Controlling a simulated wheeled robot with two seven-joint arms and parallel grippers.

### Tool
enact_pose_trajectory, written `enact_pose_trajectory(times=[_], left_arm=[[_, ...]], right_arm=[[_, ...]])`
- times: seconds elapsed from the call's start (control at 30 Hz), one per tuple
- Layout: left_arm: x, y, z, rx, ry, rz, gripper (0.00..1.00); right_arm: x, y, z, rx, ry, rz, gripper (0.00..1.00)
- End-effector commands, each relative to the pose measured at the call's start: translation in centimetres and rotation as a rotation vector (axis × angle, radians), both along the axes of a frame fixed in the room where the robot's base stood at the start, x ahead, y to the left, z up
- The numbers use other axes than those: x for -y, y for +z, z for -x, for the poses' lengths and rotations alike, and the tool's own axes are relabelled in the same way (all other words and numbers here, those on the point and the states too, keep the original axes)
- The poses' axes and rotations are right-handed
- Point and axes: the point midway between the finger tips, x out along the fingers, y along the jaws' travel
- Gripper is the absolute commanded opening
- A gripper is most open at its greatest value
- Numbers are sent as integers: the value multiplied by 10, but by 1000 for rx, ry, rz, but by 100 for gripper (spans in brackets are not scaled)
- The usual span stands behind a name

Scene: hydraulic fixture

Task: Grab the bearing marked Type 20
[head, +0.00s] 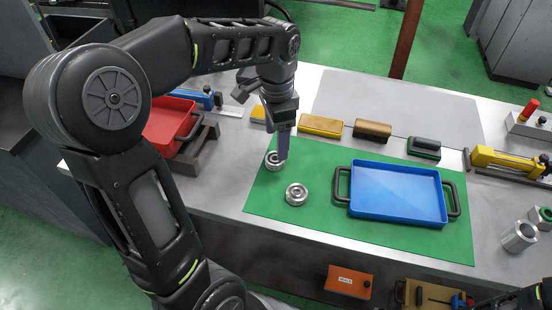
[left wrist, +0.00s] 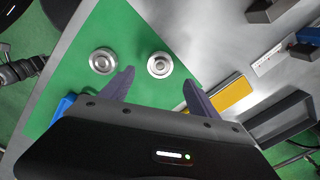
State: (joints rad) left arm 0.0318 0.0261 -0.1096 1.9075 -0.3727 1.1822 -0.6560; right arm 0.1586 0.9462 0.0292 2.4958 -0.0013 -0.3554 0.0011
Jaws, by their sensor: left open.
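Two round silver metal bearings sit on the green mat (head: 258,198). The farther bearing (head: 272,162) is at the mat's back left, partly behind my left gripper (head: 283,156); the nearer bearing (head: 296,194) lies closer to the front. In the left wrist view one bearing (left wrist: 160,65) shows between the open fingertips of my left gripper (left wrist: 159,76), and the other bearing (left wrist: 102,61) lies outside the left finger. The left gripper is open and holds nothing. No type marking is readable on either bearing. My right gripper does not show.
A blue tray (head: 398,192) with black handles stands on the mat at right. Yellow (head: 321,125), bronze (head: 372,130) and dark green-black blocks (head: 424,147) line the back. A red bin (head: 168,125) is at left. Metal cylinders (head: 519,236) stand at far right.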

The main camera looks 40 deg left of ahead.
Motion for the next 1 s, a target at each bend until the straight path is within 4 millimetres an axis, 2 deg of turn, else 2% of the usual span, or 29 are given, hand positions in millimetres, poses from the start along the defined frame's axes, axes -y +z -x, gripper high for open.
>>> enact_pose_trajectory(times=[0.13,0.47,0.57,0.8,1.0], left_arm=[[0,-13,1,-3,1,0,70],[0,-16,0,-1,0,0,70],[1,-24,1,-3,0,1,70],[1,-59,0,-3,0,1,70],[1,-66,-1,0,0,0,70]], right_arm=[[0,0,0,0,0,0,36],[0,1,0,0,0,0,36],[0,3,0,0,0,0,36],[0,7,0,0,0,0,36],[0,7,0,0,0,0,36]])
